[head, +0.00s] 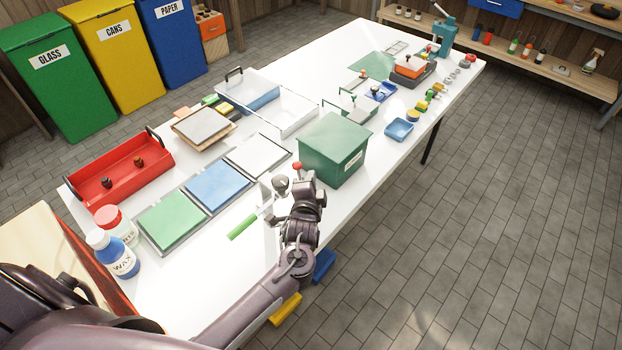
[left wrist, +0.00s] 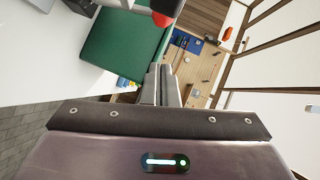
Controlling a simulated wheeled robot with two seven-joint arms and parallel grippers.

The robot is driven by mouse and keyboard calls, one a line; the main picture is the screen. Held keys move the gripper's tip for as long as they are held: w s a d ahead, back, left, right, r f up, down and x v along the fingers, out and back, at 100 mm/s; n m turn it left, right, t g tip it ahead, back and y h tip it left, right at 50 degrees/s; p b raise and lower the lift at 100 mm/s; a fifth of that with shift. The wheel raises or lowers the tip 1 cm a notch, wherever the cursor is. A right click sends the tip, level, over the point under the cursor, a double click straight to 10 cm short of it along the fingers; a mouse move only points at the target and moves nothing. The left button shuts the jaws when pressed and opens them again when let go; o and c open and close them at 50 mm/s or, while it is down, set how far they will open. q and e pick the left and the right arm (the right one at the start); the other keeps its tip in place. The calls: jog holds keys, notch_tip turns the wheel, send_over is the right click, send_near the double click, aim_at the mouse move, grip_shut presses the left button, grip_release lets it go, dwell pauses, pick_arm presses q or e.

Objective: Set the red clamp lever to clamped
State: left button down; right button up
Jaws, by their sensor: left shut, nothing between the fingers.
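The red knob of the clamp lever (head: 297,166) shows just beside the front of the green box, next to my left gripper. My left gripper (head: 309,181) is shut and empty, close to the knob; the fingers (left wrist: 162,80) are together in the wrist view. I cannot tell whether they touch it. Most of the clamp is hidden by the gripper and wrist. My right gripper is out of view.
The green box (head: 335,148) stands right behind my left gripper. A green-handled tool (head: 243,228) lies to its left. Green, blue and white panels (head: 217,184), a red tray (head: 122,180) and two bottles (head: 124,262) stand further left.

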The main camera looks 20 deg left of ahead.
pick_arm(q)
jog(key=b+v, duration=0.1)
jog(key=v, duration=0.8)
jog(key=shift+s+a+f, duration=0.15)
jog(key=shift+s+f, duration=0.05)
jog(key=shift+s, duration=0.1)
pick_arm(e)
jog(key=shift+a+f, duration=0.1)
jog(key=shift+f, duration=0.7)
